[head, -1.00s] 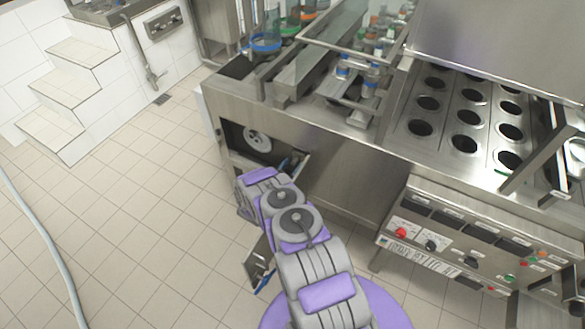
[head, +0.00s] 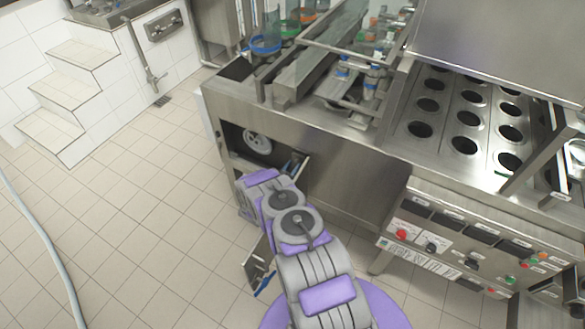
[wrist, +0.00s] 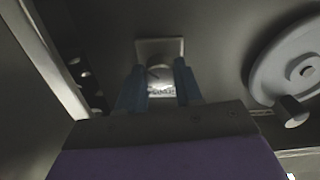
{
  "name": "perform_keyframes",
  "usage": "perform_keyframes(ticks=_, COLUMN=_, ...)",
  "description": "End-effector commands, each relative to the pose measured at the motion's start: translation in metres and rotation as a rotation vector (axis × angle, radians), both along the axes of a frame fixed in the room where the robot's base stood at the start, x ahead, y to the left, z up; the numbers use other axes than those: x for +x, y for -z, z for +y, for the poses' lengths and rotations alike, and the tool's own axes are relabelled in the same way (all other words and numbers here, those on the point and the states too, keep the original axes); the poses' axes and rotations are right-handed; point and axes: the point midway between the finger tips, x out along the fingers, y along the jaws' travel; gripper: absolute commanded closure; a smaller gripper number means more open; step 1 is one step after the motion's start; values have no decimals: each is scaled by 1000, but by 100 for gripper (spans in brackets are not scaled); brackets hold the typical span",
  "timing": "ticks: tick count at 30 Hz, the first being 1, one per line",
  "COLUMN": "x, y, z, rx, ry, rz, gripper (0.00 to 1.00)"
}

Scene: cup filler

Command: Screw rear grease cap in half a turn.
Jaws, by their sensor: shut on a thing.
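In the wrist view a small metal grease cap (wrist: 160,80) sits in front of a square plate (wrist: 170,46) on a dark metal wall. Faint marking shows on the cap's face. My gripper (wrist: 160,88) has its two blue fingers on either side of the cap, shut on it. In the head view my arm reaches down to the opening in the machine's side, and the cap and fingertips are hidden there behind the arm and cabinet edge.
A pale handwheel (wrist: 292,62) with a knob (wrist: 291,111) is close on the right in the wrist view. It also shows inside the opening in the head view (head: 257,142).

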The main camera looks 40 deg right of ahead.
Motion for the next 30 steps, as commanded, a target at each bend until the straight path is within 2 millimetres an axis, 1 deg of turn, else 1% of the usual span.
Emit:
perform_keyframes(ticks=5, x=1, y=0, z=1, rx=5, ry=-2, rz=-11, gripper=96)
perform_keyframes(ticks=11, x=-1, y=-1, z=1, rx=32, ry=-2, rz=-71, gripper=96)
perform_keyframes(ticks=17, x=1, y=-2, z=1, rx=86, ry=-3, rz=-205, gripper=96)
perform_keyframes(ticks=30, x=0, y=1, z=1, rx=229, ry=-1, rz=-550, gripper=96)
